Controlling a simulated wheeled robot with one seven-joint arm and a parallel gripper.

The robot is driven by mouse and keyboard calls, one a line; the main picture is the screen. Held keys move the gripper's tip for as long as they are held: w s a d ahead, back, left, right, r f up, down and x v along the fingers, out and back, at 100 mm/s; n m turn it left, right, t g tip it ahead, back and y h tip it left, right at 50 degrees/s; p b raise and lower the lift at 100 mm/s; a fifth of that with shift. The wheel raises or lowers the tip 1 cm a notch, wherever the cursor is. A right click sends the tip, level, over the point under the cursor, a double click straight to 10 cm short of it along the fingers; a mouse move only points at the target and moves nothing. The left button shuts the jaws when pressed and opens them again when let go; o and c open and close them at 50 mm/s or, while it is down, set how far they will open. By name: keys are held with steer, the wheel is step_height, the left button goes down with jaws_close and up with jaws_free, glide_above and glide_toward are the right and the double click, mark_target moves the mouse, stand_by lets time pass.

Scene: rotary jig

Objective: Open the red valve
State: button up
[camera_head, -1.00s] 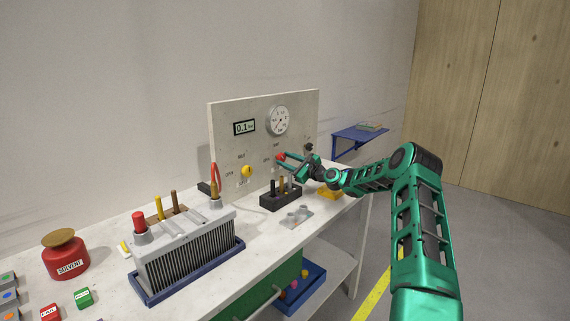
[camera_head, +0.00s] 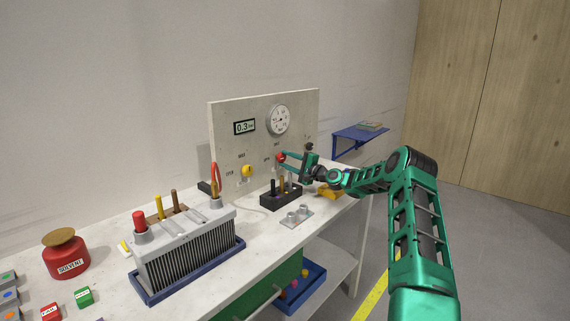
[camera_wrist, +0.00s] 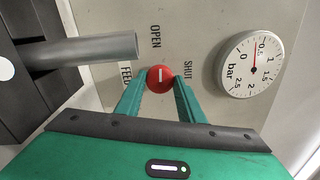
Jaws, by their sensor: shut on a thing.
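The red valve (camera_head: 281,158) is a round red knob on the upright grey panel (camera_head: 226,126). In the wrist view the red valve (camera_wrist: 160,78) shows a white line on its face, with "OPEN" above it and "SHUT" to its right. My gripper (camera_head: 288,158) reaches in from the right and is shut on the valve; in the wrist view its two green fingers (camera_wrist: 157,90) touch the knob's sides. The digital display (camera_head: 244,127) reads about 0.3. The dial gauge (camera_head: 278,120) marked bar also shows in the wrist view (camera_wrist: 252,65).
A yellow knob (camera_head: 247,171) sits left on the panel. Below the valve, a black block (camera_head: 281,199) holds several upright tools. A grey finned unit (camera_head: 185,250) stands on the bench to the left. A dark knob (camera_head: 309,148) is near my wrist.

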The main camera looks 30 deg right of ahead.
steer(key=shift+o, duration=0.2)
steer(key=shift+f+n, duration=0.3)
steer(key=shift+n, duration=0.2)
steer(key=o, duration=1)
steer(key=shift+r, duration=0.15)
steer(key=shift+s, duration=0.1)
steer(key=shift+s+d, duration=0.2)
steer(key=shift+s, duration=0.1)
steer(key=v, duration=1)
